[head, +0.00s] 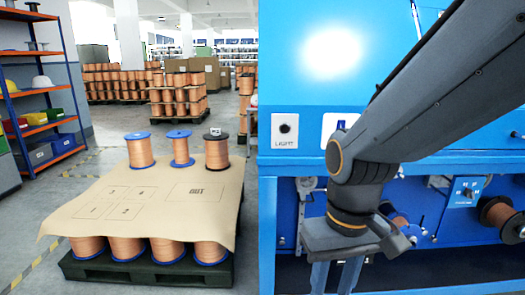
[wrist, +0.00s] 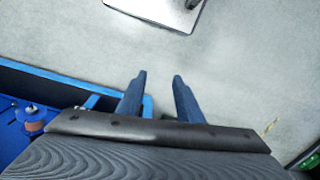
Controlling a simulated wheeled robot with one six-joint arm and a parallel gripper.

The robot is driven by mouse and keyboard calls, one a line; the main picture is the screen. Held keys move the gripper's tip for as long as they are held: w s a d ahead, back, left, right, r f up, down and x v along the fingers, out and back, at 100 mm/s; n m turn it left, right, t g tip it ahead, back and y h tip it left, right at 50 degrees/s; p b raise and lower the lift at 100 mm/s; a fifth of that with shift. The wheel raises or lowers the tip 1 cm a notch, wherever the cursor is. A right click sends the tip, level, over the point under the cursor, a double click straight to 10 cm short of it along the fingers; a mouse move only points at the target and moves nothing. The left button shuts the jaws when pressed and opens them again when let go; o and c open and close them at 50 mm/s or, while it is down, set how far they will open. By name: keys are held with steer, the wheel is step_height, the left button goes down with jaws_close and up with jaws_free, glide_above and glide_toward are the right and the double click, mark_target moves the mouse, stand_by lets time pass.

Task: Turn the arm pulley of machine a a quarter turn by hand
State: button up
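A blue machine (head: 295,80) fills the right of the head view; no letter marks it as machine a. Small pulley-like parts (head: 306,185) show on its lower front, left of my arm. I cannot tell which part is the arm pulley, as my arm covers some of the front. My gripper (head: 335,275) hangs in front of the machine, fingers pointing down. In the wrist view my gripper (wrist: 160,78) has its two fingers apart, with only floor between them. It touches no pulley.
A pallet (head: 150,272) of spools under a brown sheet (head: 150,205) stands left. Shelves (head: 35,90) line the far left.

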steer(key=d+r+m+p, duration=0.2)
steer(key=d+r+p, duration=0.5)
steer(key=p, duration=0.5)
steer(key=shift+s+r+p, duration=0.2)
steer(key=shift+s+p, duration=0.05)
steer(key=shift+p, duration=0.1)
steer(key=shift+d, duration=0.15)
